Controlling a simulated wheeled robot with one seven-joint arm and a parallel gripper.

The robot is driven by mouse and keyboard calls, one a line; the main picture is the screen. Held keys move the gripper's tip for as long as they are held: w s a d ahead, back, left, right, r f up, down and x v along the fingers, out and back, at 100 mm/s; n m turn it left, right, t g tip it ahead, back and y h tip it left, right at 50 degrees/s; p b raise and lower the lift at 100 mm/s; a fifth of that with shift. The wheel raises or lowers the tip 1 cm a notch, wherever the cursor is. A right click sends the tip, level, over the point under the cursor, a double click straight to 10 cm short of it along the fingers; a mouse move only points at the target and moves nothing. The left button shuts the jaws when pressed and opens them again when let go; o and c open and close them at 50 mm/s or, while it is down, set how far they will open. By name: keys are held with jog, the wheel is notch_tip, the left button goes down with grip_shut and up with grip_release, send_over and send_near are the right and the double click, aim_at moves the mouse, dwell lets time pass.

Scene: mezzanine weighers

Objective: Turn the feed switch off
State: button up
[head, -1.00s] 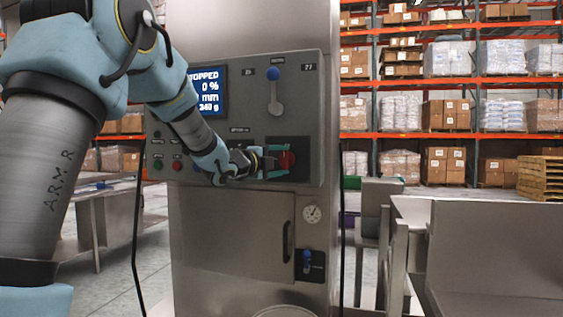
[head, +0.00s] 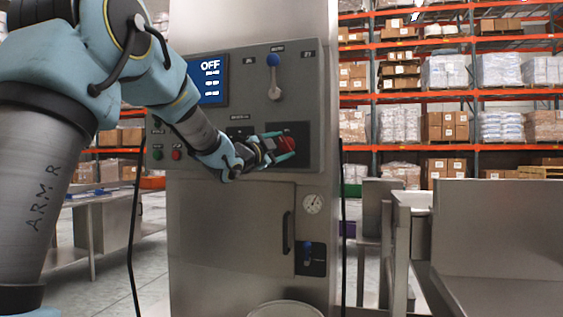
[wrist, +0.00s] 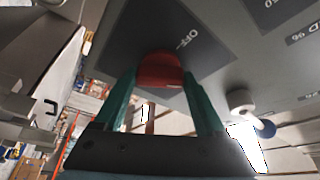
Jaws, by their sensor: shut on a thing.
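The feed switch is a red rotary knob (head: 287,144) on a dark plate (head: 303,157) at the lower right of the grey control panel. In the wrist view the red knob (wrist: 160,71) sits between my two green fingers, below the word OFF on the plate. My gripper (head: 284,147) is shut on the knob, and its fingers partly hide it in the head view. The panel's screen (head: 211,80) reads OFF at the top, with smaller lines below it.
A blue-knobbed lever (head: 273,80) is above the switch. Green (head: 157,154) and red (head: 177,153) buttons are at the panel's left. A steel table stands at the right.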

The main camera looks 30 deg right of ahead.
jog(key=n+t+b, duration=0.1)
jog(key=n+b, duration=0.1)
jog(key=b, duration=0.1)
jog(key=n+t+b, duration=0.1)
jog(key=n+b, duration=0.1)
jog(key=n, duration=0.1)
jog(key=f+n+t+b, duration=0.1)
jog(key=n+b, duration=0.2)
jog(key=shift+s+d+t+b, duration=0.1)
jog(key=shift+s+t+b, duration=0.05)
jog(key=shift+t+b, duration=0.15)
jog(key=n+t+b, duration=0.1)
jog(key=n, duration=0.1)
jog(key=n+t+y+b, duration=0.1)
jog(key=n+b, duration=0.1)
jog(key=n, duration=0.1)
jog(key=shift+d+y, duration=0.1)
jog(key=shift+y, duration=0.2)
jog(key=shift+r+n+t+y+b, duration=0.15)
jog(key=shift+n+t+y+b, duration=0.3)
jog(key=shift+n+b, duration=0.55)
jog(key=shift+r+n, duration=0.1)
jog(key=shift+n, duration=0.5)
jog(key=o, duration=1.3)
jog(key=b+v, duration=0.1)
jog(key=v, duration=1)
jog(key=shift+d+b, duration=0.15)
jog(key=shift+b, duration=0.2)
